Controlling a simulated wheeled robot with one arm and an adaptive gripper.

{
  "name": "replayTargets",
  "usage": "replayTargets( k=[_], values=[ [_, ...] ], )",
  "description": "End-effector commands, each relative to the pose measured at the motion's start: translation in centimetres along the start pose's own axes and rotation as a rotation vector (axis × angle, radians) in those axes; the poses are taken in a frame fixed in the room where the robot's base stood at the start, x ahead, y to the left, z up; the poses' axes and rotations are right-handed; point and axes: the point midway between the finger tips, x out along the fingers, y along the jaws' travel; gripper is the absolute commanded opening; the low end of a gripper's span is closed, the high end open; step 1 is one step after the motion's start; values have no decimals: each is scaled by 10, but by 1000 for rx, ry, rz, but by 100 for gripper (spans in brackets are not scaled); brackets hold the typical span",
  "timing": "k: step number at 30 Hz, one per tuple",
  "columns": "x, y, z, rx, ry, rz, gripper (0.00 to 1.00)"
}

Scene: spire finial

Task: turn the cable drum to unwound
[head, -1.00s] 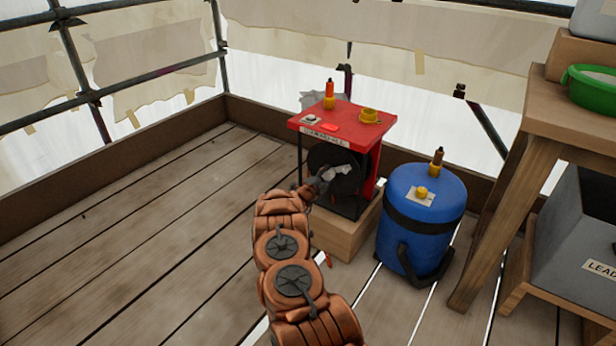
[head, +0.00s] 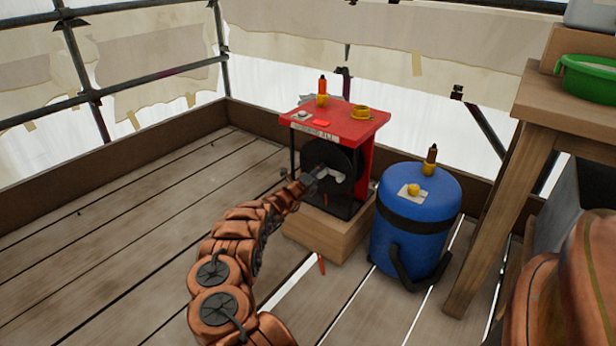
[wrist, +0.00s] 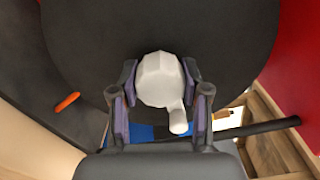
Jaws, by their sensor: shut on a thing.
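The cable drum (head: 345,160) is a black disc under a red-topped stand. In the wrist view the dark drum face (wrist: 160,25) fills the top. A pale faceted knob with a short stub (wrist: 160,80) sits on the drum, between the two fingers of my gripper (wrist: 155,100). The fingers are shut on this knob. In the head view my gripper (head: 310,180) reaches the drum from the left, and the knob is partly hidden.
The stand's red top (head: 350,124) holds an orange-and-yellow bottle (head: 321,90) and a yellow ring (head: 362,111). A blue barrel (head: 415,225) stands close on the right, beside a wooden bench (head: 500,200). The plank floor (head: 130,230) on the left is clear.

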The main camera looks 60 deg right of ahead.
Motion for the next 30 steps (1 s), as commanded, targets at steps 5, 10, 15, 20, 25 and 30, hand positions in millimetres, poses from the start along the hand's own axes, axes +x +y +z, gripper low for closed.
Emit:
replayTargets(
  k=[5,10,15,20,25,30],
  values=[
    [1,1,-2,10,4,3,0],
    [1,1,-3,10,4,3,0],
    [1,1,-2,10,4,3,55],
    [1,0,-3,9,5,1,71],
    [2,0,-3,9,5,1,71],
    [0,0,-2,9,4,0,71]
  ],
)
